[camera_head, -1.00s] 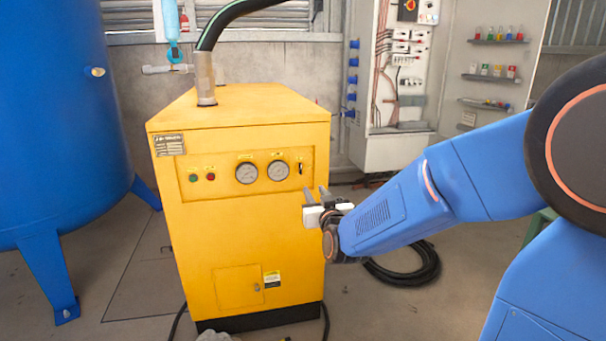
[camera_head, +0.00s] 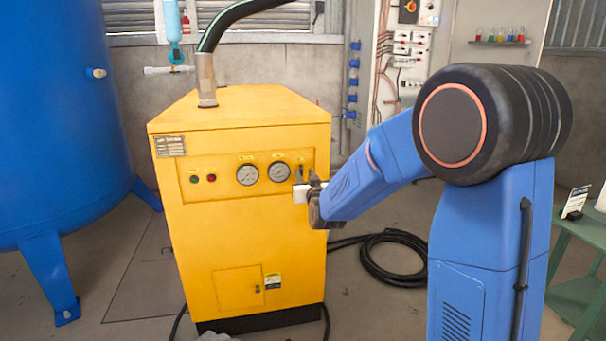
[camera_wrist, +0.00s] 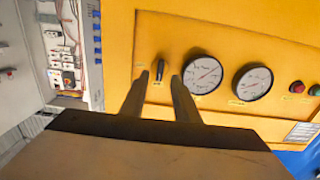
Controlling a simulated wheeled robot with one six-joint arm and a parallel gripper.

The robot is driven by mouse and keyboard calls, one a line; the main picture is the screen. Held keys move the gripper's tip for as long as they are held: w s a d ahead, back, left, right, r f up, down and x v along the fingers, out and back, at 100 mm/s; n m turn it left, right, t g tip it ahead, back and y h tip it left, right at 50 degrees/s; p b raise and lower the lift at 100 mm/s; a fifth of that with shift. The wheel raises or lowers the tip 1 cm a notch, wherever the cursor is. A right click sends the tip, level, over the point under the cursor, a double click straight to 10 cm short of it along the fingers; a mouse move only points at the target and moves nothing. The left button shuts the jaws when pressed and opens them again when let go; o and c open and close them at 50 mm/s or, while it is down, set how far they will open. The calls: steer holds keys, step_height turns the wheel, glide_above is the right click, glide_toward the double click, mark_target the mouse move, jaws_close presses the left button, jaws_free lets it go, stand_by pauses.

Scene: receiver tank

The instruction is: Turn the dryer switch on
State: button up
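The dryer is a yellow cabinet (camera_head: 235,235) with a front panel of two round gauges and green and red buttons. Its dryer switch is a small black lever at the gauge-row end; in the wrist view the switch (camera_wrist: 160,69) shows between my fingertips. My gripper (camera_wrist: 158,77) is open, one finger on each side of the switch in that view. In the head view my gripper (camera_head: 302,171) is at the panel's right end, where its fingers largely hide the switch. Whether the fingers touch the switch or panel cannot be told.
A blue tank (camera_head: 65,120) stands left of the dryer. An open electrical cabinet (camera_head: 405,60) is behind on the right. A coiled black hose (camera_head: 395,275) lies on the floor. A green table (camera_head: 580,240) stands at right.

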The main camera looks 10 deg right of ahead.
mark_target(302, 170)
steer(key=shift+w, duration=1.7)
steer(key=shift+c, duration=0.7)
jaws_close()
